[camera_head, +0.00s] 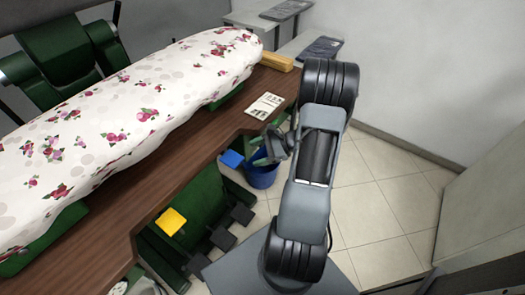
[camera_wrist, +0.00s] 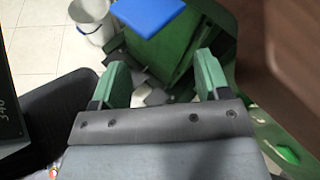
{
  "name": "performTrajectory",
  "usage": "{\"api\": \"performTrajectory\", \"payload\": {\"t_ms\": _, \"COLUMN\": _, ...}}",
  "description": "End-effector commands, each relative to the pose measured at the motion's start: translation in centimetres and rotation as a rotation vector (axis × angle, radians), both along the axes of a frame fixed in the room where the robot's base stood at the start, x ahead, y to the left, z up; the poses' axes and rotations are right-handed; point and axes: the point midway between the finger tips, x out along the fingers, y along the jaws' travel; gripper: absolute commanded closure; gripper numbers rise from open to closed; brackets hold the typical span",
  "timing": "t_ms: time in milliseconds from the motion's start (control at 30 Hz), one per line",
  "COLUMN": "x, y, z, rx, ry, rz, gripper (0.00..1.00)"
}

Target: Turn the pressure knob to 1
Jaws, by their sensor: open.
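I cannot make out a pressure knob or its markings in either view. The green pressing machine (camera_head: 196,205) stands under the wooden table, with a blue pad (camera_head: 232,159) and a yellow pad (camera_head: 171,221) on it. My gripper (camera_head: 268,150) is beside the table's right edge, near the blue pad and over the bucket area. In the wrist view my gripper (camera_wrist: 163,78) has its two green fingers wide apart with nothing held between them. Beyond them are the machine's green body (camera_wrist: 168,55) and the blue pad (camera_wrist: 148,14).
A wooden table (camera_head: 150,175) carries a floral ironing board (camera_head: 130,115), a card (camera_head: 265,105) and a yellow block (camera_head: 277,62). Black pedals (camera_head: 222,238) stick out low. Tiled floor (camera_head: 385,205) is clear to the right.

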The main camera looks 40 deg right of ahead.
Motion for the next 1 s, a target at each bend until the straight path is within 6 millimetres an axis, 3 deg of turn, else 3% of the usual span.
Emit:
{"api": "performTrajectory", "payload": {"t_ms": 33, "x": 0.1, "y": -1.7, "z": -2.4, "rx": 0.077, "ry": 0.006, "rz": -0.102, "gripper": 0.31}}
{"api": "performTrajectory", "payload": {"t_ms": 200, "x": 0.0, "y": -7.5, "z": -7.2, "rx": 0.307, "ry": -0.021, "rz": -0.429, "gripper": 0.31}}
{"api": "performTrajectory", "payload": {"t_ms": 300, "x": -0.6, "y": -10.4, "z": -9.5, "rx": 0.405, "ry": -0.047, "rz": -0.586, "gripper": 0.31}}
{"api": "performTrajectory", "payload": {"t_ms": 433, "x": -1.4, "y": -12.8, "z": -11.4, "rx": 0.478, "ry": -0.075, "rz": -0.713, "gripper": 0.31}}
{"api": "performTrajectory", "payload": {"t_ms": 667, "x": -0.2, "y": -13.4, "z": -12.3, "rx": 0.516, "ry": -0.090, "rz": -0.777, "gripper": 0.31}}
{"api": "performTrajectory", "payload": {"t_ms": 1000, "x": 6.0, "y": -11.4, "z": -12.2, "rx": 0.514, "ry": -0.090, "rz": -0.770, "gripper": 0.31}}
